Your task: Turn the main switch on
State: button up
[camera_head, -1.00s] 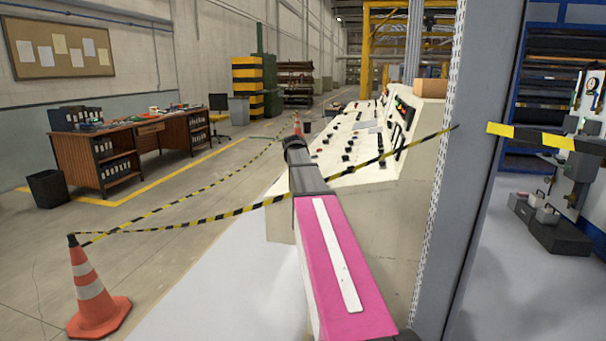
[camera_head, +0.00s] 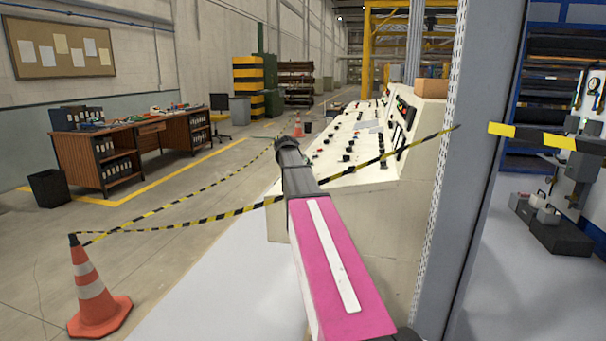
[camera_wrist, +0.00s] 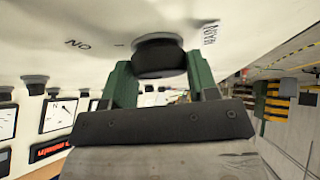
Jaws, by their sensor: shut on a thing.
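In the wrist view, a round black knob (camera_wrist: 158,57) stands out from the white panel, with lettering that looks like ON and MAIN beside it, seen turned over. My gripper (camera_wrist: 161,68) has one green finger on each side of the knob and is shut on it. The exact contact faces are partly hidden. In the head view, the control console (camera_head: 350,205) stands beyond my pink arm. The gripper and the main switch are hidden there.
Several gauges (camera_wrist: 58,114) and other knobs line the panel in the wrist view. Black-yellow tape (camera_head: 230,212) runs from a traffic cone (camera_head: 90,290) across the console. A grey steel column (camera_head: 468,170) stands close on the right.

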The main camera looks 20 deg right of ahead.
jog(key=o, duration=0.9)
jog(key=shift+o, duration=0.2)
jog(key=v, duration=1)
jog(key=shift+a+r, duration=0.2)
jog(key=shift+r, duration=0.1)
jog(key=shift+s+a, duration=0.1)
